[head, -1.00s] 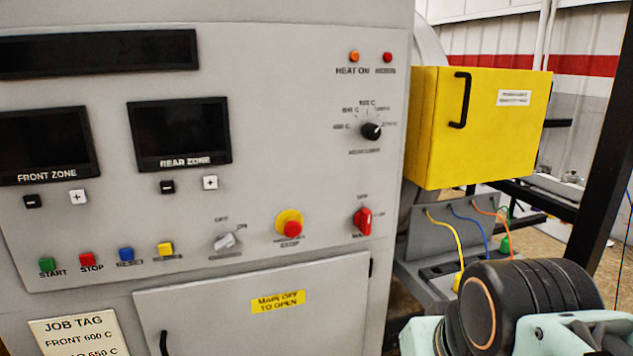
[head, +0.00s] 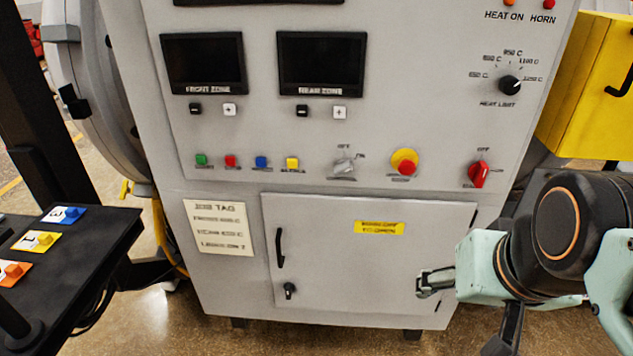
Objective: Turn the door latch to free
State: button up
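The grey lower cabinet door (head: 350,215) is shut on the front of the furnace cabinet. Near its left edge is a black pull handle (head: 280,247), with a small black door latch (head: 290,290) below it. The latch is too small to read its turn angle clearly. My gripper (head: 420,282) is in front of the door's lower right part, fingers pointing left, well to the right of the latch and apart from it. Nothing shows in its fingers; their gap is too small to judge.
A yellow "to open" label (head: 379,228) and a job tag (head: 219,227) are on the cabinet. The red main switch (head: 479,174) points to about OFF. A black table (head: 100,228) with coloured blocks stands at left. The space before the door's left half is clear.

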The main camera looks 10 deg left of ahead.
aim_at(289, 287)
jog(key=u, duration=1)
jog(key=k+j+z, duration=0.2)
jog(key=j+z, duration=0.15)
jog(key=j, duration=0.25)
jog(key=i+l+z, duration=0.1)
jog(key=z, duration=0.25)
jog(key=i+l+z, duration=0.1)
jog(key=l+z, duration=0.25)
jog(key=i+z, duration=0.1)
jog(key=z, duration=0.25)
jog(key=j+u, duration=0.25)
jog(key=i+j+u, duration=0.2)
jog(key=j, duration=0.2)
jog(key=i+j+u, duration=0.1)
jog(key=j+u, duration=0.15)
